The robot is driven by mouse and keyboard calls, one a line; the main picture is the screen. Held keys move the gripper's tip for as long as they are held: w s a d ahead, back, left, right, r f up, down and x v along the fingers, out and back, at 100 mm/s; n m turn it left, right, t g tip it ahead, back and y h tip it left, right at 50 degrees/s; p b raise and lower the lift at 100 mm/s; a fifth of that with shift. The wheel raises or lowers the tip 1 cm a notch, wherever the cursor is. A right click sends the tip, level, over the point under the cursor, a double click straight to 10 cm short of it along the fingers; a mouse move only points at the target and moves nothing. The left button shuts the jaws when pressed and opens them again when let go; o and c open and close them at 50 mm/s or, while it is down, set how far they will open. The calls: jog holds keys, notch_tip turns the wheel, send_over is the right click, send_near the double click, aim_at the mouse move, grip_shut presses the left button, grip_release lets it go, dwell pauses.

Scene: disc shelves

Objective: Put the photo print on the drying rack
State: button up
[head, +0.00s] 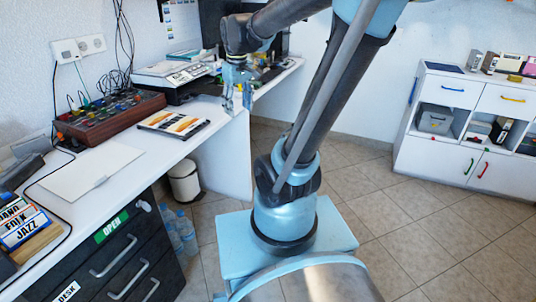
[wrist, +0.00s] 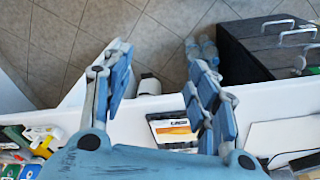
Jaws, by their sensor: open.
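A flat piece with orange pictures and dark edges, which looks like the photo print (head: 174,124), lies on the white desk near its front edge. It also shows in the wrist view (wrist: 174,131), beside the right finger, which covers part of it. My gripper (head: 238,104) hangs over the desk edge, to the right of the print and apart from it. In the wrist view my gripper (wrist: 158,62) is open, with nothing between the fingers. I cannot make out a drying rack for certain in either view.
A mixer (head: 112,115) stands left of the print, with a grey-white machine (head: 178,74) behind. A white sheet (head: 80,175) and record dividers (head: 22,228) lie nearer on the desk. A bin (head: 184,182) and bottles (head: 186,234) stand below. A white cabinet (head: 400,160) is at right.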

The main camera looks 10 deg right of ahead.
jog(key=s+d+f+m+t, duration=0.1)
jog(key=s+d+f+m, duration=0.4)
jog(key=s+f, duration=0.7)
jog(key=s+d, duration=0.2)
jog(key=s, duration=0.1)
jog(key=shift+d, duration=0.1)
dwell(0.7)
